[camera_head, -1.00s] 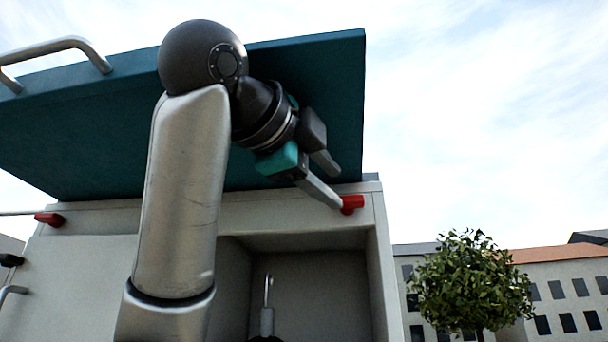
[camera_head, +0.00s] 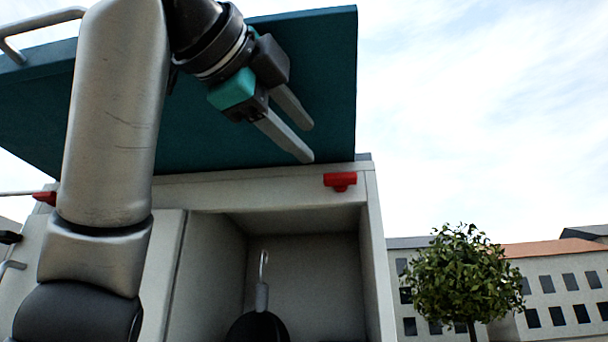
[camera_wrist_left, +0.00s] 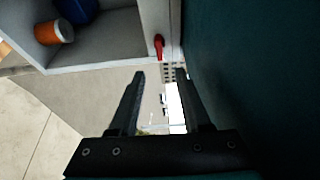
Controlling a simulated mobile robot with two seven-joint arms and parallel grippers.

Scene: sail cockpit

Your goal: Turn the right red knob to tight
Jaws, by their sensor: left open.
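The right red knob (camera_head: 340,181) sits on the pale front rail of the cabinet, near its right corner, under the teal lid. It also shows in the left wrist view (camera_wrist_left: 159,45), beyond the fingertips and nearly between their lines. My left gripper (camera_head: 307,142) is open and empty, up and to the left of the knob and apart from it. Its two fingers also show in the left wrist view (camera_wrist_left: 160,74). Another red knob (camera_head: 45,197) is at the far left, partly hidden by my arm. My right gripper is not in view.
The teal lid (camera_head: 320,60) overhangs the cabinet (camera_head: 375,250). An open compartment below holds a dark round object with a hook (camera_head: 258,328). The left wrist view shows an orange cup-like object (camera_wrist_left: 52,32) in a compartment. Open air lies right of the cabinet.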

